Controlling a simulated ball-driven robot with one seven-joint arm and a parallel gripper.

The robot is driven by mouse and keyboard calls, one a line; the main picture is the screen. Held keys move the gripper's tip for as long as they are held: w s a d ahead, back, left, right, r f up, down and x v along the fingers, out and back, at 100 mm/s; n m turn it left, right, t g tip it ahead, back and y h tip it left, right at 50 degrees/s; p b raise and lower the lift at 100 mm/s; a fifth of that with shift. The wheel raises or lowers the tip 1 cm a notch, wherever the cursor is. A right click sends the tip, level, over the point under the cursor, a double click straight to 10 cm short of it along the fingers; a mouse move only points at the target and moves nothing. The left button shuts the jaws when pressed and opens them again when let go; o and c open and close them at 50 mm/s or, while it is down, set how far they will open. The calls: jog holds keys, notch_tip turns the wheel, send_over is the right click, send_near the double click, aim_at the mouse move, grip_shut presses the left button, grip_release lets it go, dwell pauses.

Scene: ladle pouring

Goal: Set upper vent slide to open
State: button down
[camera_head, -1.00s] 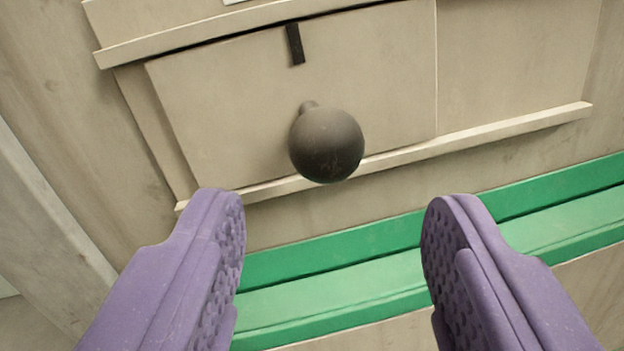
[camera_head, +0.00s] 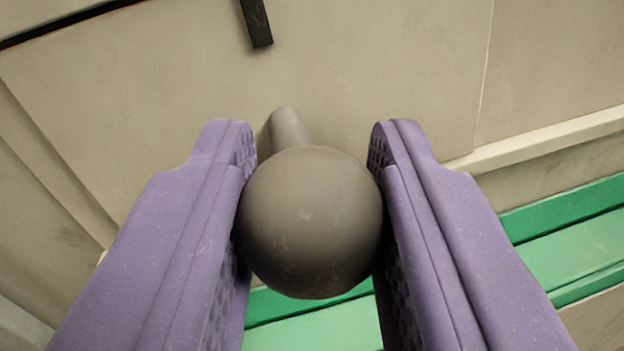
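The vent slide (camera_head: 390,70) is a flat beige plate that fills most of the view, with its left edge and part of its right side showing. A round dark grey knob (camera_head: 310,225) stands out from it on a short stem. My gripper (camera_head: 312,155) has its two purple fingers on either side of the knob, with both pads appearing to press against it. The fingertips reach past the ball toward the plate, beside the stem. A short black bar (camera_head: 257,22) marks the plate above the knob. The frames do not show whether this is the upper slide.
A pale lower rail (camera_head: 555,140) runs along the slide's bottom edge at the right. Below it is a green ledge (camera_head: 580,225), partly hidden by my fingers. A beige panel (camera_head: 560,60) continues right of the plate's seam.

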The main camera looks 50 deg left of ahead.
jog(key=w+d+p, duration=0.1)
jog(key=w+p, duration=0.1)
jog(key=w+d+p, duration=0.3)
jog(key=w+p, duration=0.1)
jog(key=shift+w+d+r+p, duration=0.1)
jog(key=shift+d+r+p, duration=0.2)
jog(key=shift+d, duration=0.1)
jog(key=shift+w+d+f, duration=0.15)
jog(key=c, duration=1.1)
grip_release()
jog(key=o, duration=0.3)
jog(key=shift+w+d+f, duration=0.15)
jog(key=p+v, duration=0.1)
jog(key=v, duration=0.6)
jog(key=shift+s+d, duration=0.2)
jog(key=shift+s, duration=0.15)
